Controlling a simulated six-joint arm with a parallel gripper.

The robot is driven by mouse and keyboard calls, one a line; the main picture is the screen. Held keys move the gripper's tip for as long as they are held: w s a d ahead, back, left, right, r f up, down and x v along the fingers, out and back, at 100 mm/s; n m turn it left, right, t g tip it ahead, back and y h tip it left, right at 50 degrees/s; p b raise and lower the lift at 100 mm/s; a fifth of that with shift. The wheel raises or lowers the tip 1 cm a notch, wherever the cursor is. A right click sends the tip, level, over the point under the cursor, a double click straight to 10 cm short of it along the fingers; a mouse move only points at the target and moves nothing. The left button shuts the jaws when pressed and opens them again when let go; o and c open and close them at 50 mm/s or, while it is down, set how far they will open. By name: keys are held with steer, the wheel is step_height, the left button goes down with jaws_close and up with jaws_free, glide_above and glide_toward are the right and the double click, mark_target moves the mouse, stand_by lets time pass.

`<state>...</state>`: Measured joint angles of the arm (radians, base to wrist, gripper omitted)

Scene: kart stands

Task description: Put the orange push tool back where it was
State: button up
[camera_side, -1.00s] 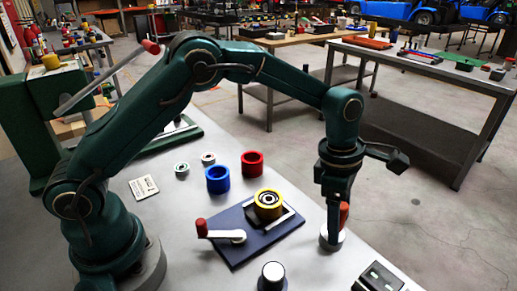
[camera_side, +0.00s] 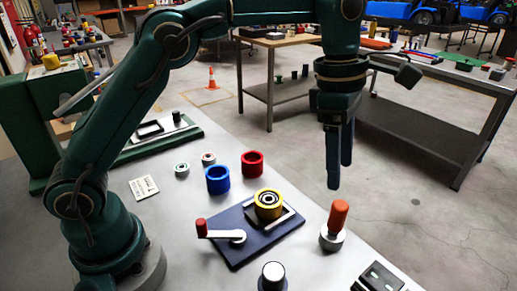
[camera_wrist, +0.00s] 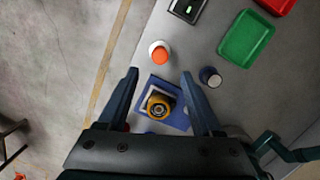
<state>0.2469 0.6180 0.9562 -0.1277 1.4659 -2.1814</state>
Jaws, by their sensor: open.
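The orange push tool (camera_side: 338,216) stands upright on a round grey-white base (camera_side: 332,238) near the table's right edge. It also shows from above in the wrist view (camera_wrist: 161,55), inside its pale round base. My gripper (camera_side: 339,185) hangs above the tool, pointing down, clear of it and empty. In the wrist view my gripper (camera_wrist: 159,75) has its two dark fingers spread wide apart, with nothing between the tips.
Left of the tool lies a blue plate (camera_side: 250,240) carrying a yellow ring (camera_side: 268,204) and a red-handled lever (camera_side: 220,232). Blue (camera_side: 217,180) and red (camera_side: 252,163) rings stand behind it. A black-and-white knob (camera_side: 273,275) is in front. The wrist view shows a green tray (camera_wrist: 248,38).

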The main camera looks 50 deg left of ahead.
steer(key=s+a+r+m+t+y, duration=0.1)
steer(key=s+a+r+m+t, duration=0.3)
steer(key=s+a+m, duration=0.75)
steer(key=s+f+m, duration=0.4)
steer(key=s+m, duration=0.2)
steer(key=m, duration=0.4)
steer(key=shift+s+f+m+t+y, duration=0.25)
steer(key=shift+f+m+t+y, duration=0.05)
steer(key=shift+m+t, duration=0.1)
